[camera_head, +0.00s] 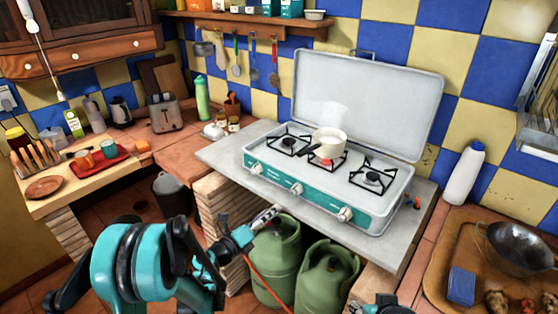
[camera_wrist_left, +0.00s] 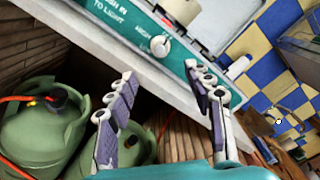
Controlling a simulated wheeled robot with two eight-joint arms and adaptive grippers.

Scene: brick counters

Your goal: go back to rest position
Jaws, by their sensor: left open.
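My left gripper (camera_head: 264,217) is in front of the counter's front edge, below the stove, with the green gas bottles beneath and beside it. In the left wrist view its two fingers (camera_wrist_left: 160,74) are spread wide with nothing between them. The teal stove front and a knob (camera_wrist_left: 160,46) show beyond the fingertips, apart from them. A small dark and teal part of my right arm (camera_head: 378,303) shows at the bottom edge of the head view; its fingers cannot be made out.
A camping stove (camera_head: 270,185) with a raised lid holds a cream pot (camera_head: 328,142) over its middle burner. Green gas bottles (camera_head: 327,272) stand under the counter (camera_head: 225,155). A wok (camera_head: 520,245) and a blue sponge (camera_head: 461,286) lie on a wooden tray at right.

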